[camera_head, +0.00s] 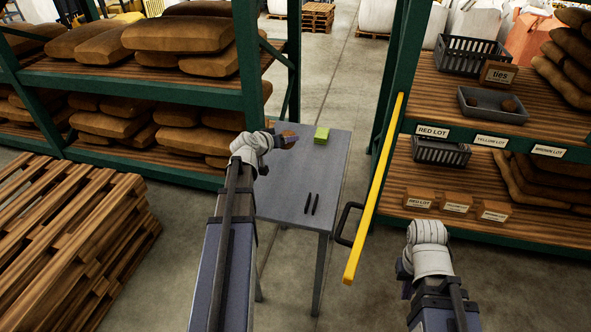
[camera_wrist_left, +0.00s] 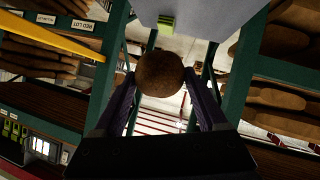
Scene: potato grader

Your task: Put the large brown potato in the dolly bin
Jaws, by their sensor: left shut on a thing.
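The large brown potato (camera_wrist_left: 160,74) is between the two fingers of my left gripper (camera_wrist_left: 160,88), which is shut on it. In the head view the potato (camera_head: 288,139) shows at the end of my left arm, above the far left part of the grey table. My right gripper (camera_head: 427,234) is at the lower right, in front of the right shelf. Its fingers are not clear, and I see nothing held in it. I cannot make out a bin on a dolly in either view.
The grey table (camera_head: 315,163) carries a green block (camera_head: 321,135) and two dark pens (camera_head: 311,204). A yellow bar (camera_head: 374,190) stands right of it. The right shelf holds a grey tray (camera_head: 480,113) and dark crates (camera_head: 470,54). Pallets (camera_head: 70,240) are stacked at left.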

